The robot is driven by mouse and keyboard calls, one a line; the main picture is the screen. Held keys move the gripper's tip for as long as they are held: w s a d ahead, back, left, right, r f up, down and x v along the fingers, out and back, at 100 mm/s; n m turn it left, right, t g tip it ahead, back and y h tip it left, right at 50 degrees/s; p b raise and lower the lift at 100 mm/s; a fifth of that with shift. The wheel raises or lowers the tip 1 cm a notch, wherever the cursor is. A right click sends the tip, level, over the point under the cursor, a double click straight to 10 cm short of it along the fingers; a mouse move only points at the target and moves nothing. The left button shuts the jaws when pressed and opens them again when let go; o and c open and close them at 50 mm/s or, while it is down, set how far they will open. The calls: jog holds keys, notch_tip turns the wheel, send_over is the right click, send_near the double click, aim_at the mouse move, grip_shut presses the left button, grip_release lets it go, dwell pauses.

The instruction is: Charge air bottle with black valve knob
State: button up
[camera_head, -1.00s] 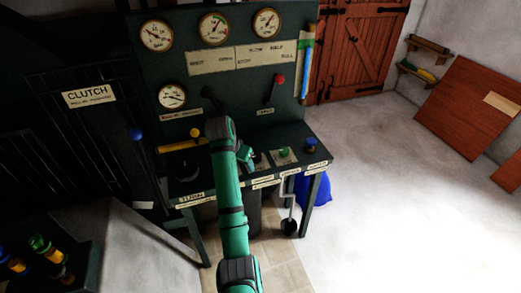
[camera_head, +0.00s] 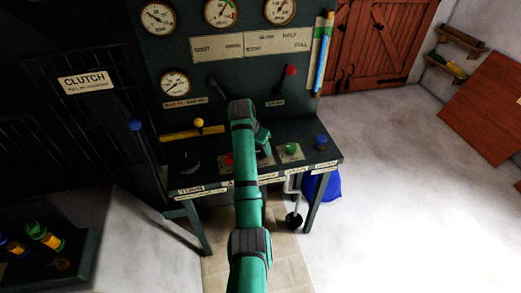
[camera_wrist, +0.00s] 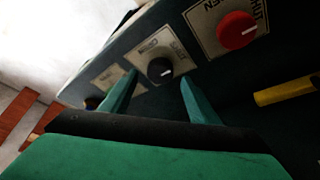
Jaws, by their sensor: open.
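The black valve knob (camera_wrist: 160,70) shows in the wrist view, on a pale labelled plate with a white pointer mark. My gripper (camera_wrist: 158,82) is open, its two green fingers on either side of the knob in the picture. I cannot tell how far the fingertips are from the knob. In the head view my gripper (camera_head: 263,138) is over the bench top and my arm hides the black knob. A red knob (camera_wrist: 237,30) sits to the right of the black one in the wrist view and also shows in the head view (camera_head: 229,160).
A green knob (camera_head: 292,149) and a blue knob (camera_head: 320,142) stand to the right on the bench (camera_head: 330,157). A yellow-knobbed lever (camera_head: 198,123) is to the left. Several gauges, including a lower-left gauge (camera_head: 175,83), sit on the back panel. Open floor lies to the right.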

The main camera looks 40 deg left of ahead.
aim_at(261, 151)
jog(key=shift+x, duration=1.55)
jog(key=c, duration=1)
